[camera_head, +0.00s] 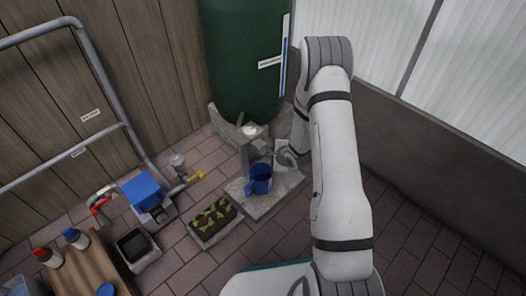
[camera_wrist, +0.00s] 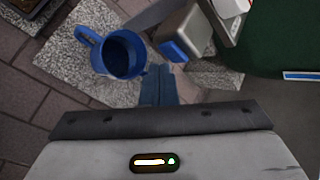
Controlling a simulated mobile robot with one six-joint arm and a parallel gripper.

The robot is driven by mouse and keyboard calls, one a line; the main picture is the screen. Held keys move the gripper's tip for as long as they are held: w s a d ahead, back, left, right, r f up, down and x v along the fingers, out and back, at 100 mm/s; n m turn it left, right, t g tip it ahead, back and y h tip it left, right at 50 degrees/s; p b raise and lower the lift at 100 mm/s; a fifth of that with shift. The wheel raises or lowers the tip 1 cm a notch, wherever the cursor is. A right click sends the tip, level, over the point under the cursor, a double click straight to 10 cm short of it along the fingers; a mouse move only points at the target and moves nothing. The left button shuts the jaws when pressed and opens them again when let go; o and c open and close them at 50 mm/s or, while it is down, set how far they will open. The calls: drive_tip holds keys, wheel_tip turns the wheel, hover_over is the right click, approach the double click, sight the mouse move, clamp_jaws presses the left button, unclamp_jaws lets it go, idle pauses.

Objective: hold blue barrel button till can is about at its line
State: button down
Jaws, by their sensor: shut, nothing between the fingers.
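The blue can (camera_head: 260,182) stands upright on a stone slab (camera_head: 286,196) beneath the green barrel (camera_head: 240,60). In the wrist view the can (camera_wrist: 122,54) shows its open top, looking dark inside; I cannot make out a line or water level. The blue button (camera_wrist: 173,50) is on the face of a grey box, right of the can in the wrist view. My gripper (camera_wrist: 158,70) is shut and empty, its fingertips close below the button; I cannot tell whether they touch it.
A planter with seedlings (camera_head: 214,219) lies left of the slab. A blue-topped device (camera_head: 144,194), a black tray (camera_head: 136,247) and a wooden bench (camera_head: 75,270) with bottles stand farther left. A gauge strip (camera_head: 284,60) runs up the barrel. A wall is at right.

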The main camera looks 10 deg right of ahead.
drive_tip(key=shift+s+d, duration=0.1)
drive_tip(key=shift+s, duration=0.1)
drive_tip(key=s+d, duration=0.1)
drive_tip(key=s, duration=0.1)
drive_tip(key=s+d+p, duration=0.1)
drive_tip(key=s+d, duration=0.1)
idle(0.6)
idle(0.3)
